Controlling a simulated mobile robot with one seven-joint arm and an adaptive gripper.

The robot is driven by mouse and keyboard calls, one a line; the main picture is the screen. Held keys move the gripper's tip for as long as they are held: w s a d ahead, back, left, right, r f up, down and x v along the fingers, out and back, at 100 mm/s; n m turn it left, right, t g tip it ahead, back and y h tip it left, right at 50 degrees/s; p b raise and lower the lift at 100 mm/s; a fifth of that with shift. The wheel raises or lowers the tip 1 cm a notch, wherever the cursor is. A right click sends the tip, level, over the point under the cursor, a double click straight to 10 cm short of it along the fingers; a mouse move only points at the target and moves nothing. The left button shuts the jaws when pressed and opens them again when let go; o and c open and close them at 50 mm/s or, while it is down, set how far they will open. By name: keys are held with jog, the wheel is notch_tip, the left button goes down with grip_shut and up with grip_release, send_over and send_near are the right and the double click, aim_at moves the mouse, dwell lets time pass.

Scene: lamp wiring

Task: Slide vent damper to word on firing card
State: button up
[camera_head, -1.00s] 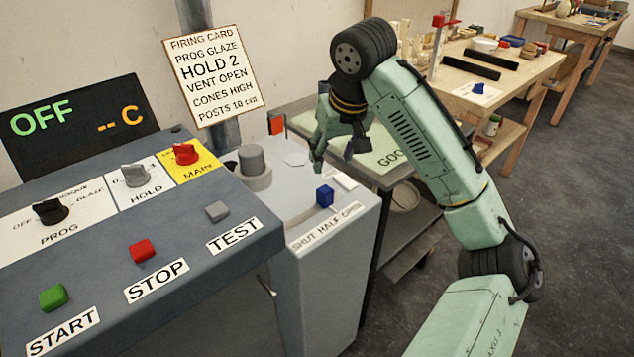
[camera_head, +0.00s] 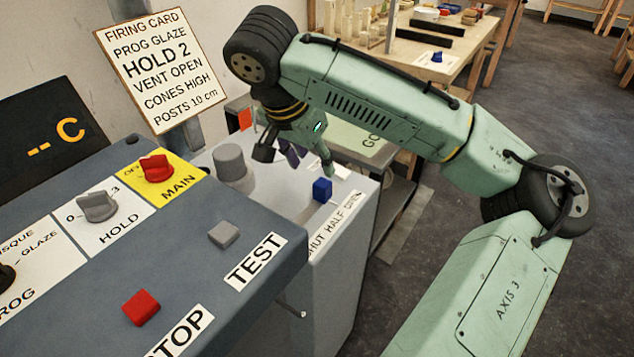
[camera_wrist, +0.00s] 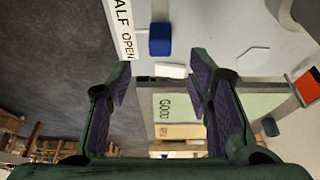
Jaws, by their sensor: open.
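The firing card (camera_head: 160,65) on the post reads VENT OPEN. A blue block-shaped knob (camera_head: 322,190), which seems to be the vent damper, stands on the light grey top beside a label strip (camera_head: 334,225) reading SHUT, HALF and a partly hidden last word. In the wrist view, the blue knob (camera_wrist: 160,40) is beside the end of the strip (camera_wrist: 121,32) where OPEN shows; its exact setting is unclear. My gripper (camera_head: 306,165) is open and empty, just above and behind the knob. Its fingertips (camera_wrist: 160,75) are apart in the wrist view, with the knob beyond them.
A grey cylinder (camera_head: 231,165) and an orange-red piece (camera_head: 245,119) stand left of my gripper. The control panel (camera_head: 190,245) with knobs and buttons fills the near left. A table with a green GOOD mat (camera_wrist: 165,105) lies behind the grey top.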

aim_at(322, 182)
jog(key=x, duration=0.9)
jog(key=shift+w+f, duration=0.1)
jog(key=shift+f, duration=0.2)
grip_shut()
dwell(0.4)
